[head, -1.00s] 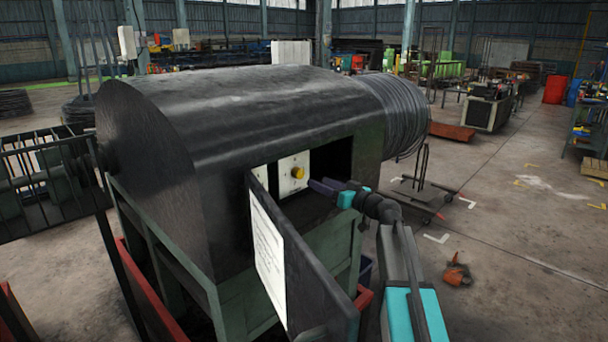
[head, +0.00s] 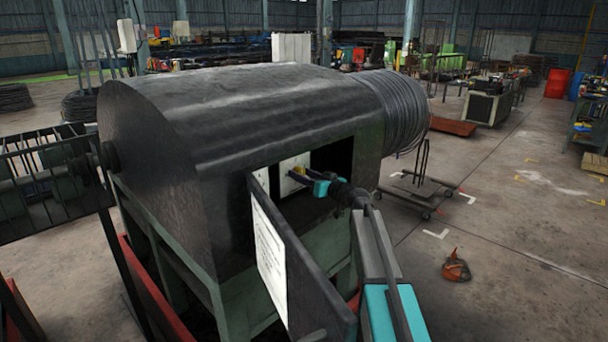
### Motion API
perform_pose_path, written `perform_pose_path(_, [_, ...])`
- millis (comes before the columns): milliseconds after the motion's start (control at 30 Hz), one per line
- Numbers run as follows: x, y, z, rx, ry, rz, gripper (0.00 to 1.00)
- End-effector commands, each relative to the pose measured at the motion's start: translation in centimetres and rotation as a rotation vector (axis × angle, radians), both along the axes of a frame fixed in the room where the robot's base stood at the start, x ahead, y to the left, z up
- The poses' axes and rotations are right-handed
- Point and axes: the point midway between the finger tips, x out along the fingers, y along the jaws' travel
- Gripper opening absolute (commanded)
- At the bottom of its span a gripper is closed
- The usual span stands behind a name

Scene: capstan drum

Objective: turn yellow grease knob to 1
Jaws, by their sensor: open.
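The yellow grease knob (head: 298,170) sits on a pale panel (head: 287,184) inside the open compartment of the dark capstan housing (head: 250,120). Only a small part of the knob shows, because my gripper (head: 300,176) covers the rest. My gripper reaches in from the right with its fingers at the knob. It is open. I cannot tell whether the fingers touch the knob or stand around it. The numbers on the panel are hidden or too small to read.
An open door (head: 290,260) with a white label sheet stands out from the compartment, left of my arm. A wire coil (head: 395,112) is on the housing's right end. An orange object (head: 456,267) lies on the floor at right, where the floor is mostly clear.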

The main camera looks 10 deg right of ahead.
Motion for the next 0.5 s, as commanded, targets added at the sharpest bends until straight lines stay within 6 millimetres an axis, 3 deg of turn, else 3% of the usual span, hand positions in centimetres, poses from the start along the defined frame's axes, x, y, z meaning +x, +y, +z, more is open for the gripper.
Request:
perform_pose_path(267, [0.03, -0.05, -0.01, 0.000, 0.000, -0.001, 0.50])
perform_pose_path(500, [0.02, -0.11, 0.00, 0.000, 0.000, -0.001, 0.10])
